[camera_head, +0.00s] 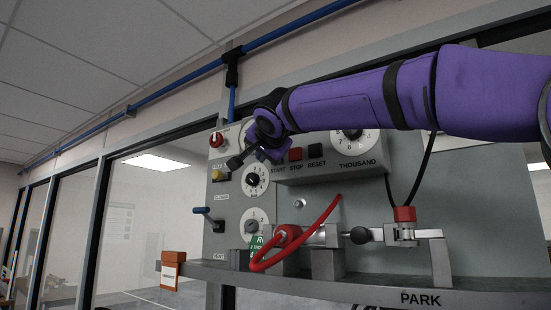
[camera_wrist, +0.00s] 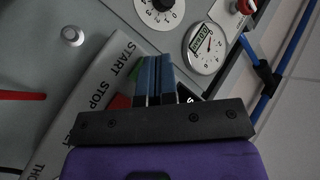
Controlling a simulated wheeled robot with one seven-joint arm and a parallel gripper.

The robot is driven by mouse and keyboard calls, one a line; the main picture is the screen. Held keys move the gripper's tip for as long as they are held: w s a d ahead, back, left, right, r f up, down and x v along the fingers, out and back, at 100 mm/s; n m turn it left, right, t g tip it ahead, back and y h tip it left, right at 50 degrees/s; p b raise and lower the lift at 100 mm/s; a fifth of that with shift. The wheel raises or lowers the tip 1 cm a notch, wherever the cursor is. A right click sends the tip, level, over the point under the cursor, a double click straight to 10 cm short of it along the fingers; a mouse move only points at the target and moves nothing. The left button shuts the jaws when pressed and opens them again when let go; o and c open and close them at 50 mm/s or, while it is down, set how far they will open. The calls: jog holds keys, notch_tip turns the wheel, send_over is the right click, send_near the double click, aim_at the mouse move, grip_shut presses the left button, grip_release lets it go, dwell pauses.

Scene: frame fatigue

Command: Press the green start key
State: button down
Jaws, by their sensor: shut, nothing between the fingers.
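The green start key (camera_wrist: 135,70) shows as a small sliver in the wrist view, just left of my fingertips, above the START label; my fingers hide the rest. In the head view my wrist covers it, above the START lettering. My gripper (camera_wrist: 155,60) is shut and empty, its two blue fingers side by side over the panel. It also shows in the head view (camera_head: 236,162), in front of the upper left of the panel. I cannot tell whether the fingertips touch the key.
The red stop key (camera_head: 295,154) and black reset key (camera_head: 315,150) sit right of START. Below are a red cable (camera_head: 325,218) and clamp fixture (camera_head: 400,233) on the ledge.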

jog(key=s+a, duration=0.2)
jog(key=shift+s, duration=0.3)
dwell(0.8)
